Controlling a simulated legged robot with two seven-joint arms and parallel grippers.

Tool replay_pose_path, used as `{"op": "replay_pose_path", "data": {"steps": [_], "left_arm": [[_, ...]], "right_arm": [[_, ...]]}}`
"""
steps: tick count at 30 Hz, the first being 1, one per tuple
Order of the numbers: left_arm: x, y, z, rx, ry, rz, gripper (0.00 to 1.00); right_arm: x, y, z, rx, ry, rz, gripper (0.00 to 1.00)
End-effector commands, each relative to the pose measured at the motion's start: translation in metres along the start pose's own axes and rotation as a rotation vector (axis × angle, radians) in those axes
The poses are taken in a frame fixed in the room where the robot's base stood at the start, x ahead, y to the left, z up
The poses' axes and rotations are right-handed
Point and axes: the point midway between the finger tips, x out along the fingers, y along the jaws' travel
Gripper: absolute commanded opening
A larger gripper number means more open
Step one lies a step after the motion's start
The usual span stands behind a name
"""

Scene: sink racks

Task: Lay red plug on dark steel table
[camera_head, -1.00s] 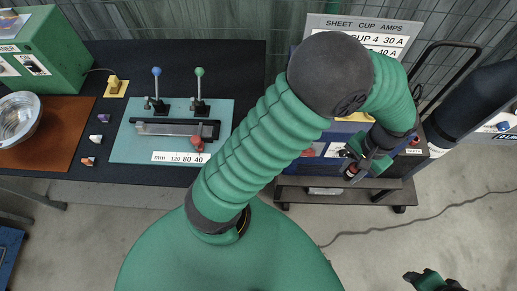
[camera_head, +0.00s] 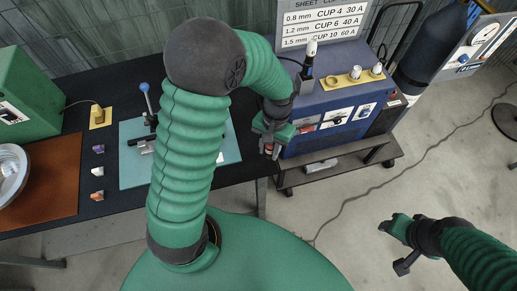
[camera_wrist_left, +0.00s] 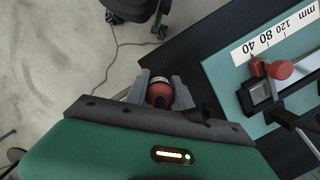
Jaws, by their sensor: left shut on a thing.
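My left gripper (camera_head: 268,152) is shut on the red plug (camera_wrist_left: 159,94), which shows between the two fingers in the left wrist view. In the head view the gripper is at the right end of the dark table (camera_head: 92,84), beside the blue cabinet. In the wrist view floor shows behind the plug, and the table's dark edge (camera_wrist_left: 205,50) is to the right. My right gripper (camera_head: 396,230) is at the lower right, over the floor; its jaws cannot be made out.
A teal mat (camera_head: 130,172) with levers and a red knob (camera_wrist_left: 281,69) lies on the table. Small plugs (camera_head: 97,172), a yellow plate (camera_head: 100,118) and a brown mat (camera_head: 52,180) are left of it. The blue cabinet (camera_head: 310,105) stands right of the table.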

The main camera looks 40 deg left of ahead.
Motion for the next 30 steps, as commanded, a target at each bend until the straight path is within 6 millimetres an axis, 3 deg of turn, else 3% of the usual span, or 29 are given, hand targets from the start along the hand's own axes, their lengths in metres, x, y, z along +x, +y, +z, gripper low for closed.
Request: {"op": "replay_pose_path", "data": {"steps": [3, 6, 12, 22, 23, 27, 30], "left_arm": [[0.001, -0.027, 0.002, -0.003, 0.0, 0.001, 0.0], [0.008, -0.034, 0.002, 0.0, -0.003, 0.001, 0.0], [0.037, -0.032, -0.003, 0.002, -0.004, 0.0, 0.0], [0.042, -0.032, -0.004, 0.001, -0.001, 0.0, 0.0], [0.042, -0.032, -0.004, 0.001, -0.001, 0.0, 0.32], [0.041, -0.033, -0.004, 0.001, -0.001, 0.0, 0.5], [0.041, -0.033, -0.004, 0.001, -0.001, 0.0, 0.51]], "right_arm": [[-0.005, 0.0, -0.001, -0.001, 0.0, 0.0, 0.53], [-0.006, 0.0, -0.001, -0.001, 0.0, 0.0, 0.53], [-0.008, 0.0, -0.002, -0.001, 0.0, 0.0, 0.53], [-0.005, 0.0, -0.001, 0.0, 0.0, 0.0, 0.53], [-0.006, 0.0, -0.001, 0.0, 0.0, 0.0, 0.53], [-0.006, 0.0, -0.001, -0.001, 0.0, 0.0, 0.53], [-0.006, 0.0, -0.001, -0.001, 0.0, 0.0, 0.53]]}}
